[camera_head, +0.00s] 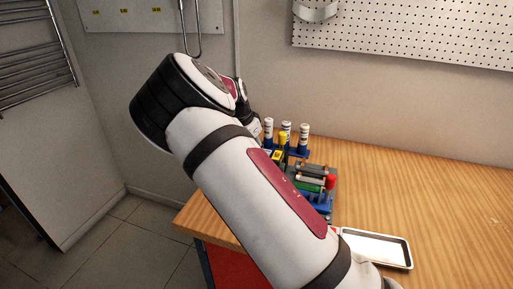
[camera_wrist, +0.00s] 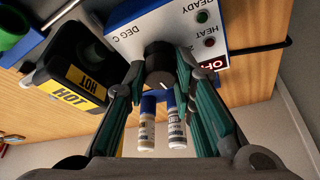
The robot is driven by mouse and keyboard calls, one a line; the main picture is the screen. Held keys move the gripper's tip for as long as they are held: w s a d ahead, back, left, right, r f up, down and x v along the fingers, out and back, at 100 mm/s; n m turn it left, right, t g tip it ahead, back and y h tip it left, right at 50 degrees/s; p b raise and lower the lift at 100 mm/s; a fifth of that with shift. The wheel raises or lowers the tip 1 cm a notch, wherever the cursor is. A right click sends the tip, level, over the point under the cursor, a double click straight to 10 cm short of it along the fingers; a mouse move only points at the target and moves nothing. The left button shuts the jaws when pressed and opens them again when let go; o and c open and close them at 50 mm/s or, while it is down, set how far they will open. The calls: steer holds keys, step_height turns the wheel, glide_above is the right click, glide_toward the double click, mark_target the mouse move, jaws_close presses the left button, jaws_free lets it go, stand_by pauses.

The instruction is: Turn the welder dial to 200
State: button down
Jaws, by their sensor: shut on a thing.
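The welder (camera_wrist: 200,22) shows in the wrist view as a blue and white box with the printing "DEG C", "READY" and "HEAT" and two small indicator lamps. Its round black dial (camera_wrist: 158,60) is on the white face. My gripper (camera_wrist: 160,76) has its teal-lined fingers on either side of the dial, shut on it. A small white mark shows on the dial's near side, but the number it points to cannot be read. In the head view my arm hides the gripper and the dial.
A black block with yellow "HOT" labels (camera_wrist: 80,78) is left of the dial. Two white cylinders with blue ends (camera_wrist: 146,125) show between the fingers. In the head view, a white tray (camera_head: 407,250) lies on the wooden bench (camera_head: 450,190), whose right part is clear.

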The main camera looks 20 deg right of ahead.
steer(key=n+t+y+p, duration=0.1)
steer(key=n, duration=0.2)
steer(key=shift+s+d+r, duration=0.1)
steer(key=shift+r, duration=0.05)
steer(key=n+t+y, duration=0.1)
steer(key=n, duration=0.3)
steer(key=shift+d, duration=0.1)
steer(key=n+y+b, duration=0.1)
steer(key=n+b, duration=0.1)
steer(key=n, duration=0.1)
steer(key=shift+d+n, duration=0.1)
steer(key=shift+n, duration=0.2)
steer(key=shift+n+y+b, duration=0.8)
steer(key=shift+n+b, duration=0.1)
steer(key=shift+n, duration=1)
steer(key=c, duration=1.3)
jaws_free()
steer(key=shift+c, duration=0.2)
steer(key=v, duration=1.1)
steer(key=shift+s+r, duration=0.3)
steer(key=shift+s, duration=0.05)
